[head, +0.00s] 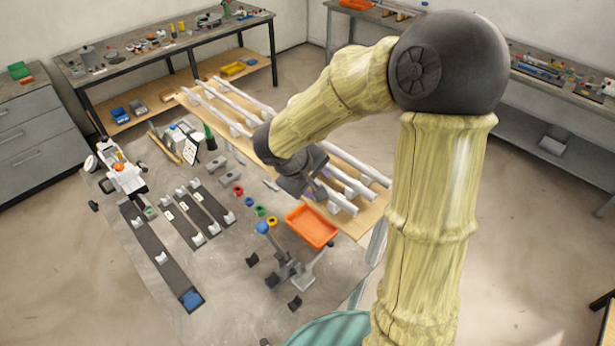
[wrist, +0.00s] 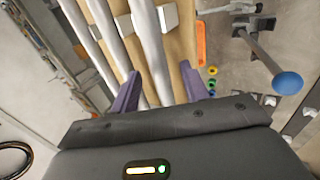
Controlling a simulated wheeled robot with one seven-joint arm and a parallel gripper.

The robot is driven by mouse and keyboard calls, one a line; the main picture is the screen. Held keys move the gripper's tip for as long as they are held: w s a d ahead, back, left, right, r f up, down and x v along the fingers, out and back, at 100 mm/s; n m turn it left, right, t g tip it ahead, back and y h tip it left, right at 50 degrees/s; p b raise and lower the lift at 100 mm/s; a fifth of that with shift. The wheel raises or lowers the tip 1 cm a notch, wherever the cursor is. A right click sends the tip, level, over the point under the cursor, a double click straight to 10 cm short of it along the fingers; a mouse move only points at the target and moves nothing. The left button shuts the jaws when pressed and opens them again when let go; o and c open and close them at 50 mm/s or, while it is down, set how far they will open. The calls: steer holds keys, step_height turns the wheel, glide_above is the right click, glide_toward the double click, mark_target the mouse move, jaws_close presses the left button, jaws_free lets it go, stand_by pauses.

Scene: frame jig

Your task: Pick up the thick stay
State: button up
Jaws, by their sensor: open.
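Several long silver tubes lie side by side on white supports along a wooden board (head: 362,222); which one is the thick stay is not certain from size alone. My gripper (head: 316,190) is over the near half of these tubes in the head view and hides part of them. In the wrist view my gripper (wrist: 160,72) is open, its two purple fingers apart. I see no grip on any tube. The height of the fingers above the tubes is unclear.
An orange tray (head: 312,226) stands beside the board. A blue-balled stand (head: 262,228), coloured rings (head: 260,211) and dark fixture strips (head: 160,257) with small cradles are on the grey table. Benches with tools line the walls. Floor is open behind the board.

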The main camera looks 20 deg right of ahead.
steer(key=shift+c, duration=0.3)
jaws_close()
steer(key=shift+r, duration=0.1)
step_height(320, 180, up, 10)
steer(key=b, duration=0.1)
stand_by(0.7)
